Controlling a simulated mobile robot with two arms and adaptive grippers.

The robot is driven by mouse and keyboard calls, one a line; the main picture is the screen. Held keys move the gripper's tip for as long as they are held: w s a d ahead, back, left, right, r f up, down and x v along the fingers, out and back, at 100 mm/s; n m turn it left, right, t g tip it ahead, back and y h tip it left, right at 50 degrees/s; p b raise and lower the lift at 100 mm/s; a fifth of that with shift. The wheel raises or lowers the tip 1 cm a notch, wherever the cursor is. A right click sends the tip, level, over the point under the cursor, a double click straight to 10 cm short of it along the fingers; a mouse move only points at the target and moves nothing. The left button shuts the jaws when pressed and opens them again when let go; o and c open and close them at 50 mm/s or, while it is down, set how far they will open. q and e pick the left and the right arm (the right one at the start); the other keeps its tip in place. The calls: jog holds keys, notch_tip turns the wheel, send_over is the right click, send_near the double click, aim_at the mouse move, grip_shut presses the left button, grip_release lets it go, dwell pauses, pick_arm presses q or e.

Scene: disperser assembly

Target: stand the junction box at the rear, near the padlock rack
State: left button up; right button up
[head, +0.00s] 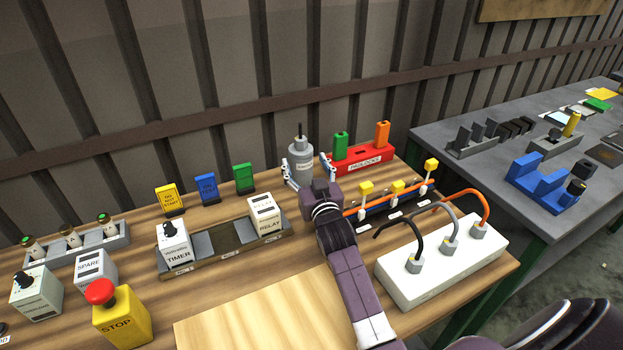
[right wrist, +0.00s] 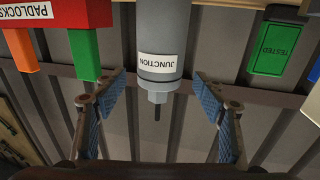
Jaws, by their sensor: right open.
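The junction box (head: 301,158) is a grey cylinder with a stud on top, upright at the rear of the wooden bench, just left of the red padlock rack (head: 362,158). Its label reads JUNCTION in the right wrist view (right wrist: 160,64), which shows the scene upside down. My right gripper (head: 308,168) is open, one finger on each side of the junction box. In the right wrist view the fingers (right wrist: 160,80) stand apart from it with gaps on both sides. The gripper partly hides its base in the head view. My left gripper is not in view.
Yellow, blue and green tags (head: 206,188) stand to the left along the rear. A rail (head: 215,250) holds the timer and relay. A white block (head: 441,262) with cables lies right of my arm. A yellow stop button (head: 122,318) is front left. The wall is close behind.

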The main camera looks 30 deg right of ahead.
jog(key=v, duration=0.7)
dwell(0.3)
